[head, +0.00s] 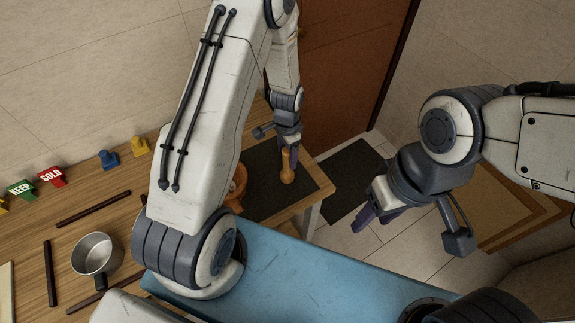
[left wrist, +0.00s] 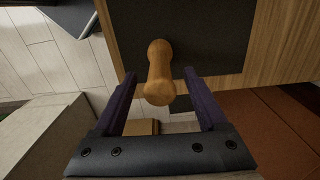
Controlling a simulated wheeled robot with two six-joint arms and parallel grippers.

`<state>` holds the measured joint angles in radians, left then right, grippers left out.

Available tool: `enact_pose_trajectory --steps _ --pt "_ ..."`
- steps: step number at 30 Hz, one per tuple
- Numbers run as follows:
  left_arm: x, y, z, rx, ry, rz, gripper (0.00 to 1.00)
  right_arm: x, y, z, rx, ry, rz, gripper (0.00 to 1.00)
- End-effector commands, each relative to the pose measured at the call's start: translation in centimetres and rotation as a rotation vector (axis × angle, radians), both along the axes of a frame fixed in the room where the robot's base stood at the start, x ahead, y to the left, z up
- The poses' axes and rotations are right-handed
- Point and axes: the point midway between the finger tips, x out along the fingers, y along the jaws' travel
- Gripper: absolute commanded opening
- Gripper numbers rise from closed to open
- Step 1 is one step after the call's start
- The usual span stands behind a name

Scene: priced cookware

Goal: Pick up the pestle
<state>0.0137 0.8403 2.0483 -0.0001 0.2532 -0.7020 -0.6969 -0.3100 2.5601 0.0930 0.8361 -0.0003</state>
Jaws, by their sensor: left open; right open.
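The pestle (head: 288,167) is a light wooden piece with rounded ends, on the dark mat (head: 262,192) at the table's far right. In the left wrist view the pestle (left wrist: 160,66) lies lengthwise toward me, its near end between the fingertips. My left gripper (head: 288,145) is open around the pestle's near end, and a gap shows on each side (left wrist: 159,76). My right gripper (head: 372,208) is open and empty, over the floor right of the table. An orange-brown wooden bowl (head: 238,187) stands left of the pestle, partly hidden by my left arm.
A metal pan (head: 95,253) stands at the left of the wooden table. Dark strips (head: 93,208) divide the tabletop. Green KEEP (head: 20,189) and red SOLD (head: 52,177) markers, a blue piece (head: 108,159) and yellow pieces line the back. The wall is close behind.

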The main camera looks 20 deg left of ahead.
Motion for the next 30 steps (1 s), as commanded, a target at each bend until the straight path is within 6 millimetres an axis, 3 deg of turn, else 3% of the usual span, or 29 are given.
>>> enact_pose_trajectory --steps 6,14,18,20,30 --pt "0.0 0.0 -2.0 0.0 0.001 0.0 0.75 0.0 0.0 0.9 0.0 0.0 0.002 0.5" --pt "0.0 0.0 -2.2 0.0 -0.001 0.001 0.75 0.0 0.0 0.8 0.0 0.0 0.002 0.5" --pt "0.0 0.0 -2.2 -0.001 -0.001 0.001 0.22 0.0 0.0 0.8 0.0 0.0 0.001 0.5" --pt "0.0 0.0 -2.2 0.0 0.0 0.001 0.0 0.0 0.0 0.8 0.0 0.0 0.001 0.5" --pt "0.0 0.0 -2.1 0.0 -0.001 0.001 0.0 0.0 0.0 0.7 0.0 0.0 0.001 0.5"
